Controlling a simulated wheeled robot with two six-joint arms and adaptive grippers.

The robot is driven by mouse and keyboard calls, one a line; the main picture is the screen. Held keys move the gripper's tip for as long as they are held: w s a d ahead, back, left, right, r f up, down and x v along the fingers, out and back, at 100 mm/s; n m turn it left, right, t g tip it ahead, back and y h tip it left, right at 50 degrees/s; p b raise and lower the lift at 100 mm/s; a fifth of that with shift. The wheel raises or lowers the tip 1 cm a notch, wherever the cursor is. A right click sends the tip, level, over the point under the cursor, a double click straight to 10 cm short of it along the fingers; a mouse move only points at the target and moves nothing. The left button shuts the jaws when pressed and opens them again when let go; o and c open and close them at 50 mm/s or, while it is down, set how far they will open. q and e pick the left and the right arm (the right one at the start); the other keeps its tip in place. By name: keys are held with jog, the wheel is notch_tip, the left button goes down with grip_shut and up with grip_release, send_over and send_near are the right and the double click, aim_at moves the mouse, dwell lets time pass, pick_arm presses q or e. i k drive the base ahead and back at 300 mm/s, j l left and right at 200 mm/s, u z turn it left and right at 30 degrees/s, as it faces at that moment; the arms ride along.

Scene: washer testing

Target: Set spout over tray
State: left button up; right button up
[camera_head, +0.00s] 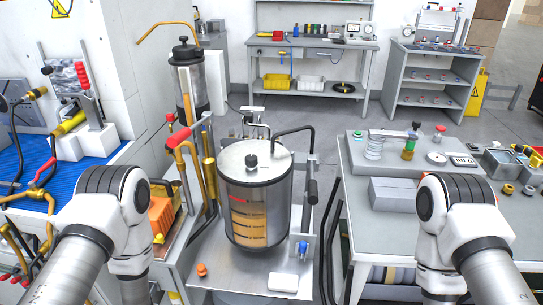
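A large steel tank (255,210) with a sight window and amber level bands stands upright on a metal tray-like surface (228,281) in the centre. A dark bent tube (293,131), possibly the spout, rises from its lid and bends down at the right side. A thin orange pipe (165,27) curves out at the back left above a second cylinder (187,80). I cannot tell for certain which of these is the spout or which surface is the tray. My arm links show at the lower left and lower right, but neither gripper is in view.
A red-handled brass pipe (182,150) stands left of the tank. A grey bench (355,220) with small parts is at right. A blue mat (85,182) with valves lies at left. Shelving (433,75) stands behind. Open floor (310,112) lies between.

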aim_at(173, 156)
jog(key=u, duration=0.95)
